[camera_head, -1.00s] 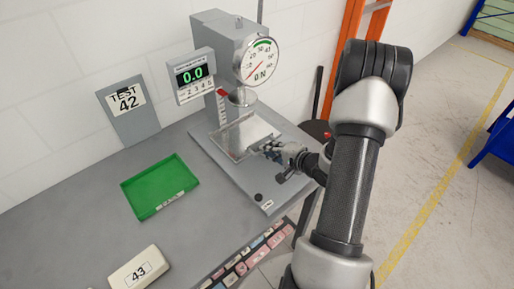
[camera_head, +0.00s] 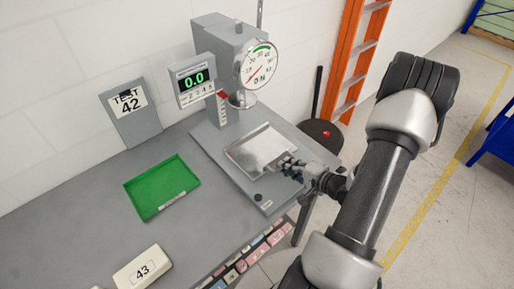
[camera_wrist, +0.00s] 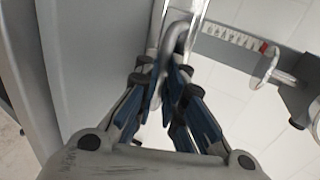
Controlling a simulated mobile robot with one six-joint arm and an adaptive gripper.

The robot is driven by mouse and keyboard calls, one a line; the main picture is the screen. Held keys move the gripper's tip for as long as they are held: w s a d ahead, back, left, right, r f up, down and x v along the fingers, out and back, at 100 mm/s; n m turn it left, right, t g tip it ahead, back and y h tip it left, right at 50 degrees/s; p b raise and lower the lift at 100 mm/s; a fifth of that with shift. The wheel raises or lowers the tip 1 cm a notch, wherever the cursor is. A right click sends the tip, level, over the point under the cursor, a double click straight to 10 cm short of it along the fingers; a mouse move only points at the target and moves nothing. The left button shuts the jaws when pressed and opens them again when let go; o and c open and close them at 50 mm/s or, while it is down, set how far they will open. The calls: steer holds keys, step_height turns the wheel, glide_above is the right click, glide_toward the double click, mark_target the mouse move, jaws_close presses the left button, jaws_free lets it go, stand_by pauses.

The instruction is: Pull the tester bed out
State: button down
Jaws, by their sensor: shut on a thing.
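The tester bed (camera_head: 258,149) is a flat silvery plate on the tester's grey base (camera_head: 212,147), out in front of the round press plate (camera_head: 243,98). My gripper (camera_head: 287,163) is at the bed's front right edge, its fingers shut on the bed's handle. In the wrist view the blue-padded fingers (camera_wrist: 174,88) close around the metal loop handle (camera_wrist: 180,40). Part of the handle is hidden between the fingers. The tester's dial (camera_head: 261,66) and its display (camera_head: 194,81), reading 0.0, stand behind the bed.
A green tray (camera_head: 162,187) lies on the bench left of the tester. A white block marked 43 (camera_head: 141,267) lies near the front. A sign reading TEST 42 (camera_head: 130,113) leans at the wall. An orange ladder (camera_head: 357,60) stands behind right.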

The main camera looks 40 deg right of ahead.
steer(key=s+p, duration=0.2)
steer(key=s, duration=0.6)
steer(key=shift+s+d+p, duration=0.15)
steer(key=shift+d+p, duration=0.15)
steer(key=shift+d, duration=0.05)
steer(key=c, duration=1.5)
jaws_free()
steer(key=p+v, duration=0.4)
steer(key=v, duration=0.1)
steer(key=shift+s+r, duration=0.15)
steer(key=shift+r, duration=0.25)
